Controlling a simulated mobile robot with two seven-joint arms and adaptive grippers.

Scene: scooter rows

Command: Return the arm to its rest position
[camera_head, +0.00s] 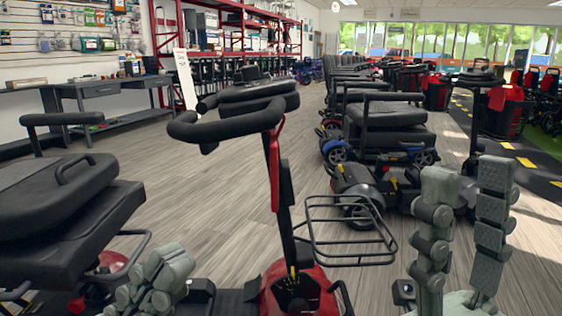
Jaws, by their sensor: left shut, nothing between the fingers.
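My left gripper (152,282) shows at the bottom left, in front of the red scooter. Its grey-green fingers are bunched together, shut and empty. My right gripper (467,175) is at the lower right, with two grey-green fingers pointing up. The fingers stand apart with nothing between them. Most of both arms lies outside the view, so their full pose cannot be told.
A red scooter (300,290) with black handlebars (228,120) and a wire basket (345,232) stands close in front, between my grippers. A black scooter seat (60,210) is close at left. Rows of scooters stand at right. Wooden floor (180,195) is clear at centre left.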

